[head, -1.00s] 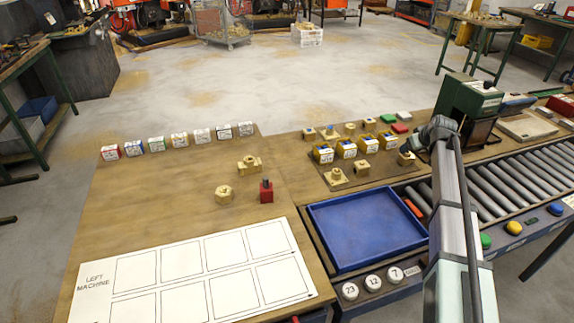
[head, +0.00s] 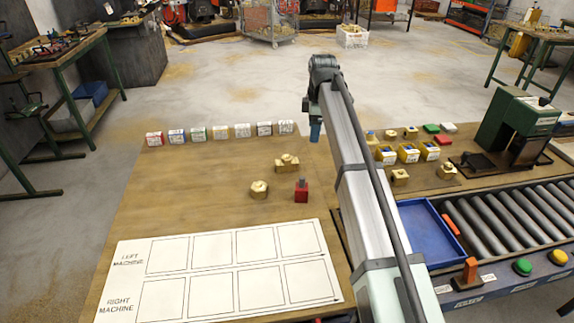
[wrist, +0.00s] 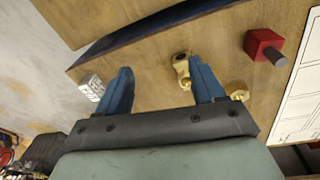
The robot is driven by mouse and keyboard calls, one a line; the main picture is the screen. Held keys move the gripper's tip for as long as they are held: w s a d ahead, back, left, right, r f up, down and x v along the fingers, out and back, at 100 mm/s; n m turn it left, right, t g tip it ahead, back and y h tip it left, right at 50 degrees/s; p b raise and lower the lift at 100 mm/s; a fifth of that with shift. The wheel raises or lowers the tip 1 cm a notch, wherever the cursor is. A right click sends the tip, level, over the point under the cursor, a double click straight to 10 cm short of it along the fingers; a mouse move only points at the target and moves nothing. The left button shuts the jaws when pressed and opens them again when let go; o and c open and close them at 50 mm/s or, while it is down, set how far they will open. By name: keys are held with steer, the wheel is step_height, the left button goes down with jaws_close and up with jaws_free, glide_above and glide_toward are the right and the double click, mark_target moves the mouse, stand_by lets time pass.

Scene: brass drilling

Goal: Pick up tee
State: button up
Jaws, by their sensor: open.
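A brass tee-like fitting (head: 287,163) lies on the wooden table beyond the red block. In the wrist view the fitting (wrist: 182,70) shows just inside my right finger, partly behind its tip.
A red block with a grey pin (head: 301,193) stands near the fittings. Several small labelled boxes (head: 220,132) line the far edge. A white marked sheet (head: 210,275) covers the near table. A blue tray (head: 428,235) and rollers are at right. The table's left side is clear.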

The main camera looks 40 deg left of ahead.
step_height(320, 180, up, 2)
steer(key=r+n, duration=0.1)
steer(key=n, duration=0.1)
glide_above(287, 157)
steer(key=w+d, duration=0.1)
steer(key=h, duration=0.1)
steer(key=shift+n+g, duration=0.3)
steer(key=f, duration=0.5)
steer(key=s+f, duration=0.1)
steer(key=f, duration=0.2)
steer(key=shift+a+f, duration=0.15)
steer(key=shift+a, duration=0.1)
steer(key=shift+a+f, duration=0.15)
steer(key=shift+f, duration=1.3)
steer(key=shift+a+f, duration=0.1)
steer(key=shift+f, duration=1.35)
steer(key=shift+c, duration=0.3)
jaws_close()
